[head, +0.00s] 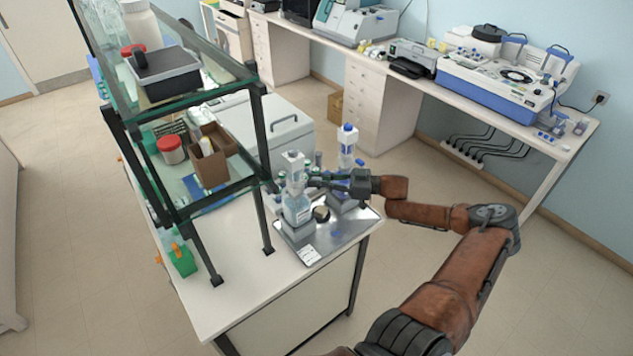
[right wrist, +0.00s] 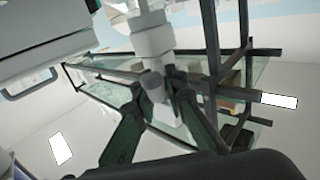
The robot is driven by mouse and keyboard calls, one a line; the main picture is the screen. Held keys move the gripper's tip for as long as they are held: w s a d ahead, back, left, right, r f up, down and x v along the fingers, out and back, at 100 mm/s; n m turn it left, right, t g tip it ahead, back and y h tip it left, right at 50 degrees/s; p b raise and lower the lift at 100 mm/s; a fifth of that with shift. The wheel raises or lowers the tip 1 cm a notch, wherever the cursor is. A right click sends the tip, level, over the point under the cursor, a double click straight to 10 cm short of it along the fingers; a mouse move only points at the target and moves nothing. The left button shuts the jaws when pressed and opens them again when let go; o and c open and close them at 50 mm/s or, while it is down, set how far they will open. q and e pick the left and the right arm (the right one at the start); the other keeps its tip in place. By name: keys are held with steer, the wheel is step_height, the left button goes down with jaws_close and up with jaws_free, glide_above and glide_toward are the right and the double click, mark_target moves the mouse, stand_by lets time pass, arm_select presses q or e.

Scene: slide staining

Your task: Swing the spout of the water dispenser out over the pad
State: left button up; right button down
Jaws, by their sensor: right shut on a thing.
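Two bottle-like dispensers stand on a metal tray (head: 341,238) at the bench end. The nearer one (head: 296,205) is clear with a pale label and a grey base; the farther one (head: 346,150) has a blue cap. My right gripper (head: 318,181) reaches in from the right, at the upper part of the nearer dispenser. In the right wrist view my right gripper (right wrist: 160,100) has its dark fingers closed on a pale grey piece (right wrist: 155,82), seemingly the spout. A small white flat piece (head: 308,254), possibly the pad, lies at the tray's front. My left gripper is out of view.
A small dark round object (head: 321,213) sits between the dispensers. A glass-shelved rack (head: 180,105) stands close on the left, holding a brown box (head: 209,168) and jars. The tray's front right part is clear.

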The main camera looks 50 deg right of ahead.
steer(key=c, duration=1.9)
jaws_free()
steer(key=shift+c, duration=0.2)
steer(key=v, duration=1.2)
steer(key=shift+c, duration=0.2)
